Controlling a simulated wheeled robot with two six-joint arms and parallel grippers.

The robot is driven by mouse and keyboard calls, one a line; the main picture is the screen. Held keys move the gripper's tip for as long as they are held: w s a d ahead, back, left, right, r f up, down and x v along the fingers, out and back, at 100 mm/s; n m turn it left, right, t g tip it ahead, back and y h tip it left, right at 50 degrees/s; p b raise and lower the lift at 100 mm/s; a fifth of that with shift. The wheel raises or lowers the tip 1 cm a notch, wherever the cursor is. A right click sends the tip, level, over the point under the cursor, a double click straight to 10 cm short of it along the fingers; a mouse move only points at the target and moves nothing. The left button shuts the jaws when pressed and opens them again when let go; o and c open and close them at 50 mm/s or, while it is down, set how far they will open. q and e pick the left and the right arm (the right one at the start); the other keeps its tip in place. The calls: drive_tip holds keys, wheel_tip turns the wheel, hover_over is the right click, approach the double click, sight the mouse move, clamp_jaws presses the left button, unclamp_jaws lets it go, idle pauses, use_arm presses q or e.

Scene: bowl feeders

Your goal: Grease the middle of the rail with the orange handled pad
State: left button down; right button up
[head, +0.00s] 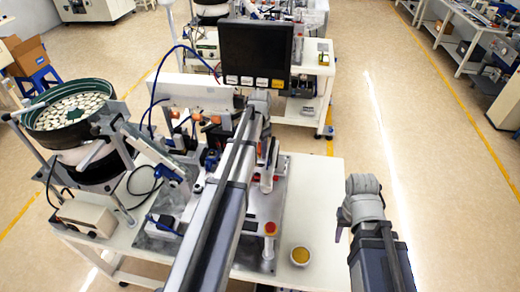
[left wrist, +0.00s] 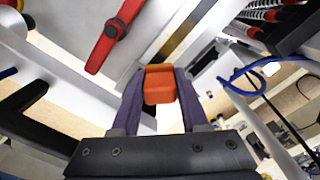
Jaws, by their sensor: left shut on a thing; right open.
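In the left wrist view, my left gripper (left wrist: 160,82) is shut on the orange handle (left wrist: 159,87) of the pad. The pad itself is hidden behind the handle. A narrow brown and grey metal strip (left wrist: 187,25), which looks like the rail, runs just beyond the handle. I cannot tell whether the pad touches it. In the head view, my left arm reaches over the machine and its gripper (head: 258,100) is below the black monitor, with the fingers mostly hidden. A small cup with yellow content (head: 300,255) stands on the table. My right gripper (head: 339,234) is open and empty, right of the table.
A bowl feeder with pale parts (head: 72,112) stands at the left. A black monitor (head: 255,50) is behind my left gripper. A red lever (left wrist: 118,33) and a blue cable (left wrist: 245,90) lie near the left gripper. The floor at the right is clear.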

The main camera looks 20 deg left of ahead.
use_arm(q)
wheel_tip(320, 180, up, 3)
drive_tip(key=p, duration=0.3)
drive_tip(key=shift+a, duration=0.1)
idle(0.3)
drive_tip(key=shift+s+f, duration=0.1)
idle(0.4)
